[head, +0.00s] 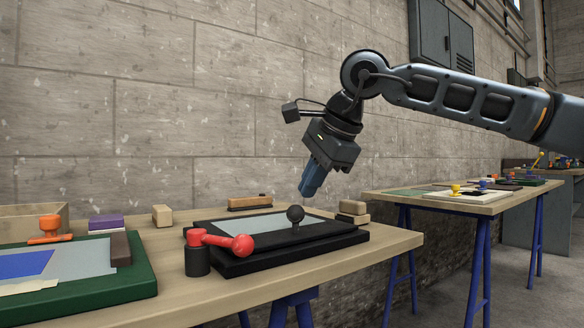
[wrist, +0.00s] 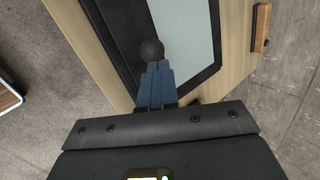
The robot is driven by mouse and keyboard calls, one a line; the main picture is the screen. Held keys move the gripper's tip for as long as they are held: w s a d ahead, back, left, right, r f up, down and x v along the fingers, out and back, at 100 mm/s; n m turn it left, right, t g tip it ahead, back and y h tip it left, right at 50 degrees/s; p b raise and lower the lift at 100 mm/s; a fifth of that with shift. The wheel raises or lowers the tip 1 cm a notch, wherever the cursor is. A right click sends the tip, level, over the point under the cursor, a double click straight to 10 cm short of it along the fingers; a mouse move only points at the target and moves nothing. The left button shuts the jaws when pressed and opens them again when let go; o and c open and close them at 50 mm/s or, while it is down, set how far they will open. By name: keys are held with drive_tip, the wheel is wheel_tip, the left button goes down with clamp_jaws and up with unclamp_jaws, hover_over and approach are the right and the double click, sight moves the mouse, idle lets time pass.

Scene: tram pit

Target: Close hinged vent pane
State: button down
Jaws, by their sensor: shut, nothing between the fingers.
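The vent pane (head: 255,224) is a pale grey panel in a black frame, lying low over a black base (head: 290,259) on the near wooden table. A round black knob (head: 295,214) stands at its front. I cannot tell how far the pane is open. My gripper (head: 309,189), with blue fingers pointing down, is shut and empty above and slightly right of the knob. In the wrist view, the fingertips (wrist: 157,67) appear just below the knob (wrist: 151,50), with the pane (wrist: 185,30) beyond; contact cannot be confirmed there. In the head view they look apart.
A red lever (head: 230,243) on a black post stands at the base's front left. Wooden blocks (head: 353,212) lie at the right, and a wooden-handled piece (head: 249,202) lies behind. A green board (head: 110,287) is at left. Another table (head: 470,203) stands at right, before a block wall.

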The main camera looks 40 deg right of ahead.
drive_tip(key=s+r+p, duration=0.2)
drive_tip(key=s+r, duration=0.3)
drive_tip(key=s, duration=0.4)
drive_tip(key=shift+s+d, duration=0.25)
drive_tip(key=shift+d, duration=0.2)
